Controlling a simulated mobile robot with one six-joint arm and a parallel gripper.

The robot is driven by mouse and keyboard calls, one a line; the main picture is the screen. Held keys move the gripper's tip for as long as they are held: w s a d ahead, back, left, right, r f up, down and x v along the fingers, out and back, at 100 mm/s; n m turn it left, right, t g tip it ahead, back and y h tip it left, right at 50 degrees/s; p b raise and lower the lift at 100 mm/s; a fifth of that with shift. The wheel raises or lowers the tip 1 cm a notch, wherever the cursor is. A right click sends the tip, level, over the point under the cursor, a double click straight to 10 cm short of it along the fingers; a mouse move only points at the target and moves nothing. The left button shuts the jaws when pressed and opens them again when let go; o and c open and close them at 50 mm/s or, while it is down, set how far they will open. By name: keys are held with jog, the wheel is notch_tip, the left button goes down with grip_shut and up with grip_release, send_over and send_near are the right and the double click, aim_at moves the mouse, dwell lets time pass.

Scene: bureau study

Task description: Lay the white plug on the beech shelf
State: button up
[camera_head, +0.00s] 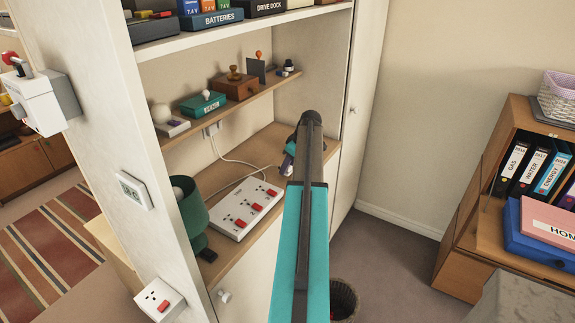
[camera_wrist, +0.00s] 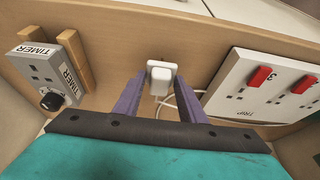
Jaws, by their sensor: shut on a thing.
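In the wrist view the white plug (camera_wrist: 161,76) sits between the tips of my gripper's (camera_wrist: 158,82) two purple fingers, which are shut on it. A white cable shows behind it and runs right. In the head view my gripper (camera_head: 289,160) is over the right part of the lower wooden board, and my arm hides the plug. A thin wooden shelf (camera_head: 184,133) crosses the unit above that board. Which of the two is the beech shelf, I cannot tell. Whether the plug touches the wood is unclear.
A white power strip (camera_head: 246,206) with red switches lies on the lower board, near a green lamp (camera_head: 190,215). In the wrist view a grey timer (camera_wrist: 47,76) stands left, the strip (camera_wrist: 262,88) right. The upper shelf holds a teal tin (camera_head: 203,104) and wooden box (camera_head: 235,87).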

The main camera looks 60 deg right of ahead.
jog(key=shift+f, duration=0.25)
jog(key=shift+f, duration=0.15)
jog(key=o, duration=1.1)
jog(key=shift+r, duration=0.3)
jog(key=shift+b+v, duration=1.8)
jog(key=shift+v, duration=4.05)
jog(key=shift+s, duration=0.1)
